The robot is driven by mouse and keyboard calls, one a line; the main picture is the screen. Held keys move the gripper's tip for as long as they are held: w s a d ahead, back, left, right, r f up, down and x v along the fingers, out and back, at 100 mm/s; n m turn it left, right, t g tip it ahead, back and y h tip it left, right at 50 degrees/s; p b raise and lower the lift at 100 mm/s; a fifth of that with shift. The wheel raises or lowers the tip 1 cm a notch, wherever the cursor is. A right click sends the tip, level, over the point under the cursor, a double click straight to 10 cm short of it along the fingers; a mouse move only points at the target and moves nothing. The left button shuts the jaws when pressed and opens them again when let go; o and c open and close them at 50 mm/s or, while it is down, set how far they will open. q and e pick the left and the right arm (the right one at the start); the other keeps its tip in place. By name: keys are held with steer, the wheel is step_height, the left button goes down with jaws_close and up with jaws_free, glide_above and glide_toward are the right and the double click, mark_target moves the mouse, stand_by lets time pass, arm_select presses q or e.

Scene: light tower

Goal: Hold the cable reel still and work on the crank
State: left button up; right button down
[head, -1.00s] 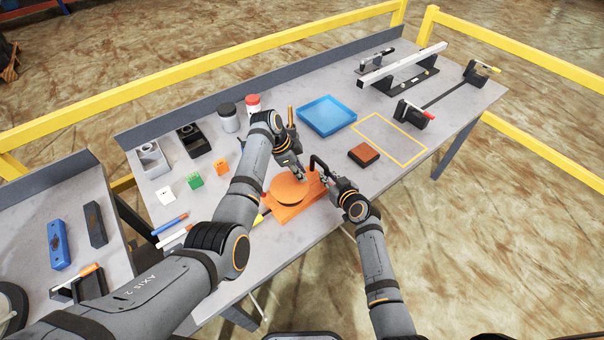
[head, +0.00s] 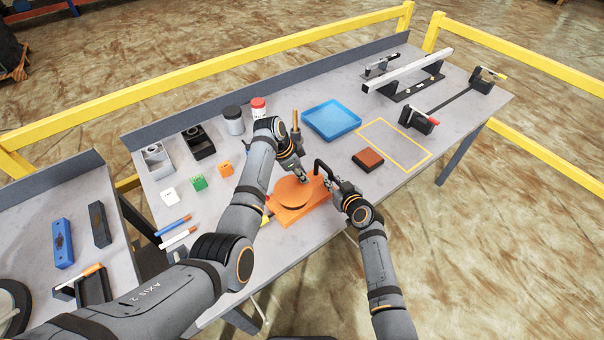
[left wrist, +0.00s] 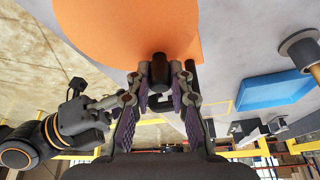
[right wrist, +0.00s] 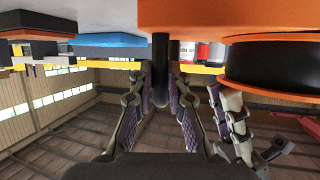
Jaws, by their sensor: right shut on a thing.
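The orange cable reel (head: 293,193) lies on its orange base near the front edge of the bench. Its orange disc (left wrist: 110,25) fills the top of the left wrist view, with a short black peg (left wrist: 158,70) standing on it. My left gripper (head: 303,178) is over the disc's far right edge. Its fingers are apart on either side of the peg, with gaps visible. The black crank (head: 319,166) rises at the reel's right side. My right gripper (head: 332,187) is shut on the crank's black upright handle (right wrist: 160,75). The reel's near left side is partly behind my left arm.
A blue tray (head: 332,121) is behind.

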mark_target(288, 184)
arm_select(q)
steer(key=o, duration=0.4)
steer(key=v, duration=1.2)
steer(key=shift+a, duration=0.1)
